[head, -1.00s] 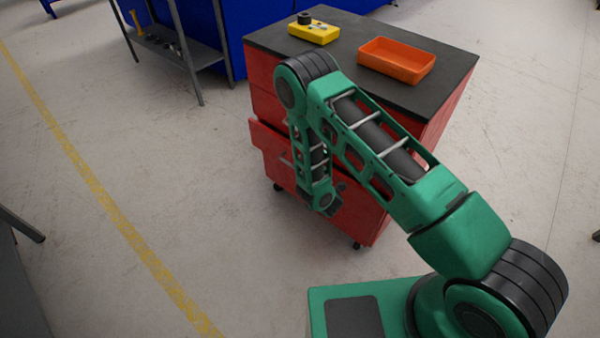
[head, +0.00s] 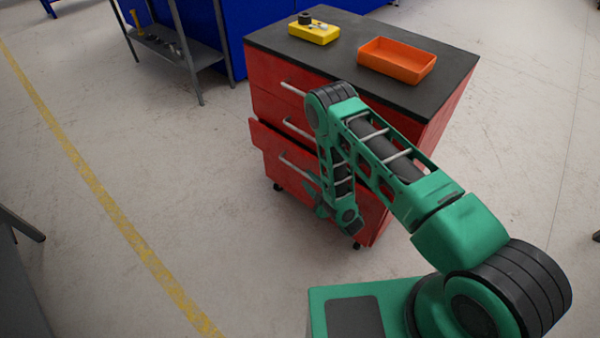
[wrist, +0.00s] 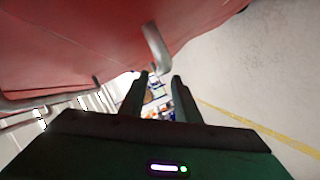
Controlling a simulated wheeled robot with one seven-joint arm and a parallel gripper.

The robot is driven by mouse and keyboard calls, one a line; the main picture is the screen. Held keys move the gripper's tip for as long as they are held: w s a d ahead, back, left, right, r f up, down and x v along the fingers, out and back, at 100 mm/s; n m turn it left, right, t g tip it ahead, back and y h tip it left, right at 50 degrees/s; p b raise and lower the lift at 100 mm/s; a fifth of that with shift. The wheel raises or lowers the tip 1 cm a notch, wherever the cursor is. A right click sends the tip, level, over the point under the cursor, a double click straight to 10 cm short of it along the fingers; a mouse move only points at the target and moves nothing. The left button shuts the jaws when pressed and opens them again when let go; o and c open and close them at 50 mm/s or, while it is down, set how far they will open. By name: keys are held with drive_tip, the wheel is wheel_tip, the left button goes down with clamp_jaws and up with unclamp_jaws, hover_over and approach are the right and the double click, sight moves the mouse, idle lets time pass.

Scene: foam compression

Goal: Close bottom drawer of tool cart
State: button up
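The red tool cart (head: 455,105) has a black top and grey bar handles on its front. Its bottom drawer (head: 272,150) stands out from the front in the head view; its handle (head: 298,165) shows left of my arm. My gripper (wrist: 160,78) is open, with two dark fingers apart and nothing between them. A red surface with a curved grey handle (wrist: 157,48) lies just above the fingertips in the wrist view. I cannot tell whether they touch.
A yellow block with small dark parts (head: 314,34) and an orange tray (head: 397,62) sit on the cart top. A grey shelf (head: 178,50) and blue cabinets (head: 262,15) stand behind. The floor left of the cart is clear, with a yellow line (head: 110,210).

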sight(303, 174)
drive_tip(key=x, duration=0.7)
drive_tip(key=shift+s, duration=0.1)
drive_tip(key=shift+c, duration=0.2)
clamp_jaws()
